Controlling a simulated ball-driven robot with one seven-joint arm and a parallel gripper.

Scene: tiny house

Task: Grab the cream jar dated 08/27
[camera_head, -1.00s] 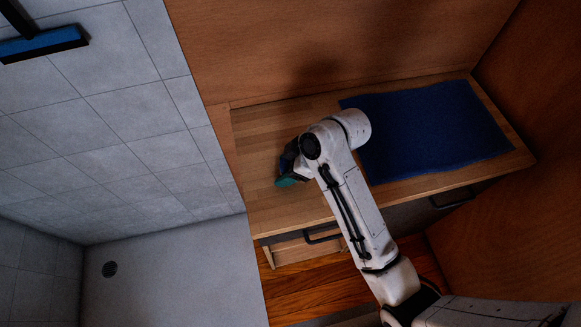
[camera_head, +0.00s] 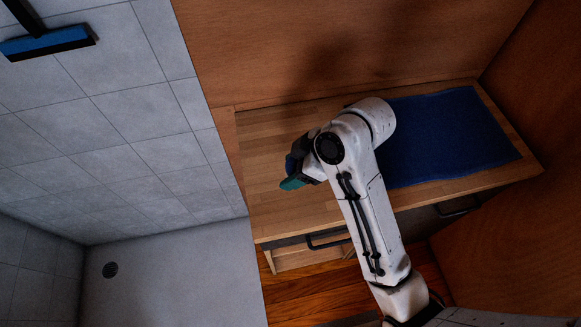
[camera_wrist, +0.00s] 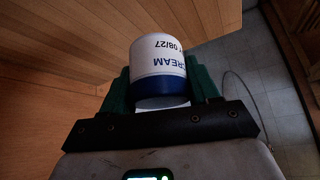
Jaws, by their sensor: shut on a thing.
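The cream jar (camera_wrist: 158,64) is white with a blue band. It carries the words CREAM and 08/27, which appear upside down in the wrist view. My gripper (camera_wrist: 160,92) is shut on it, with one green finger on each side of the jar. In the head view my gripper (camera_head: 291,182) is above the left part of the wooden cabinet top (camera_head: 265,207). There the jar is mostly hidden by the gripper and arm, and I cannot tell how far it is above the top.
A dark blue mat (camera_head: 450,135) lies on the right of the cabinet top. Wooden walls (camera_head: 350,50) stand behind and to the right. A tiled wall (camera_head: 110,120) is at the left, with a blue-edged squeegee (camera_head: 48,43) on it. A drawer handle (camera_head: 328,243) sticks out in front.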

